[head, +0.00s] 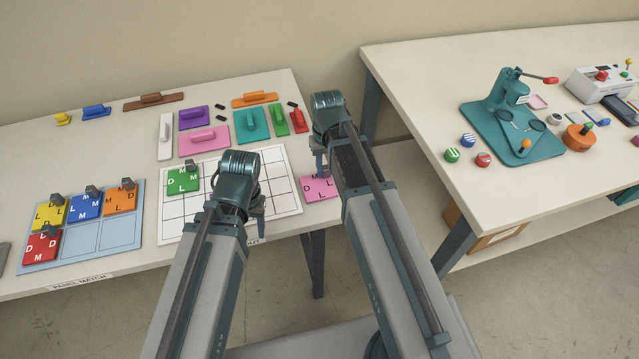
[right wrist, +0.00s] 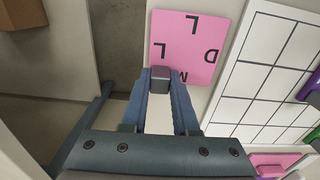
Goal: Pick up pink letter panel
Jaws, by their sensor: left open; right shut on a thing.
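The pink letter panel (head: 325,189), with black letters and a small grey grip block, is by the table's right edge, right of the white grid board. In the right wrist view the panel (right wrist: 185,45) shows letters L, L, D and M. My right gripper (head: 320,167) is shut on its grey block; the fingers (right wrist: 160,90) close around it at the panel's near edge. I cannot tell whether the panel touches the table. My left gripper (head: 259,212) is open and empty over the right part of the grid board, partly hidden by its own wrist.
The white grid board (head: 284,179) carries a green letter panel (head: 183,186). A blue board (head: 122,233) at left holds several letter panels. Coloured handled blocks, such as a purple one (head: 193,118), lie behind. A gap separates the second table (head: 430,70) at right.

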